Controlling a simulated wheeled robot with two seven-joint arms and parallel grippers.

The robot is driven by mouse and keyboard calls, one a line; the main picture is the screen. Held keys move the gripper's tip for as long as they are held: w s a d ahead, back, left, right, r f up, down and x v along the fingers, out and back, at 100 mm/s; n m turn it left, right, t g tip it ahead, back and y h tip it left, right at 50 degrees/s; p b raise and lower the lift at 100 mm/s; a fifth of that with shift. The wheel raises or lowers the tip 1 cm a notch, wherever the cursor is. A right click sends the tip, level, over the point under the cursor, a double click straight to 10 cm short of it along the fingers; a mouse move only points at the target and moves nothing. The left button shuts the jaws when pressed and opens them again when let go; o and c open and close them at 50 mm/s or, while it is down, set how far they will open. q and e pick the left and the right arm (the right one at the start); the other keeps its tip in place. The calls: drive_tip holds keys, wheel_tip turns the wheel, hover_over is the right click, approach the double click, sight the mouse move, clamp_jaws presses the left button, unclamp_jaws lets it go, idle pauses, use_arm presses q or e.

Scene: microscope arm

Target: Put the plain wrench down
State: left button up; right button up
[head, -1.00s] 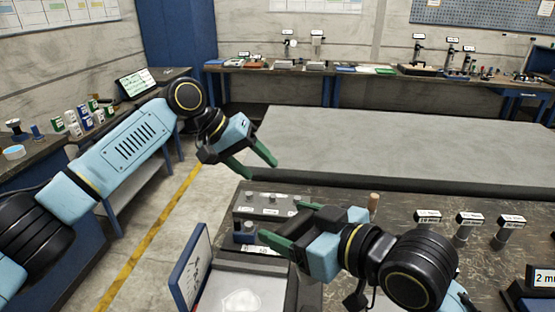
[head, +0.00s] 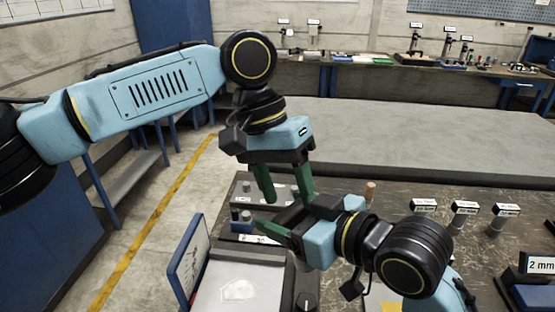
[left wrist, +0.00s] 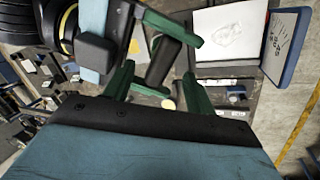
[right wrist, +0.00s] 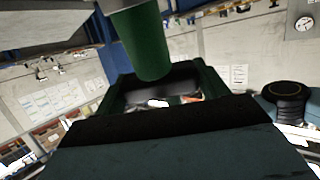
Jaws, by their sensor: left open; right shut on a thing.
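My left gripper (head: 287,190) is open, with its green fingers pointing down just above my right gripper (head: 281,218). In the left wrist view my left fingers (left wrist: 157,88) sit on either side of a dark bar-like thing (left wrist: 168,58). My right gripper is shut on this thing, which also shows as a dark band in the right wrist view (right wrist: 165,80). It may be the plain wrench, but its ends and shape are mostly hidden by the fingers. One green finger of my left gripper (right wrist: 143,45) hangs close in front of it there.
A grey tray (head: 213,290) with a white sheet and a raised blue-edged panel (head: 188,258) stand below the grippers. A grey holder with knobs (head: 243,187) is behind them. Labelled posts (head: 463,215) stand to the right. A wide grey surface (head: 420,140) behind is clear.

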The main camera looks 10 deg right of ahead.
sight(292, 207)
use_arm(q)
drive_tip(key=x, duration=0.5)
drive_tip(key=shift+d+f, duration=0.1)
drive_tip(key=shift+f, duration=0.2)
use_arm(e)
drive_tip(key=shift+r, duration=0.1)
use_arm(q)
drive_tip(key=shift+c, duration=0.4)
clamp_jaws()
drive_tip(key=shift+r, duration=0.1)
use_arm(e)
drive_tip(key=o, duration=1.9)
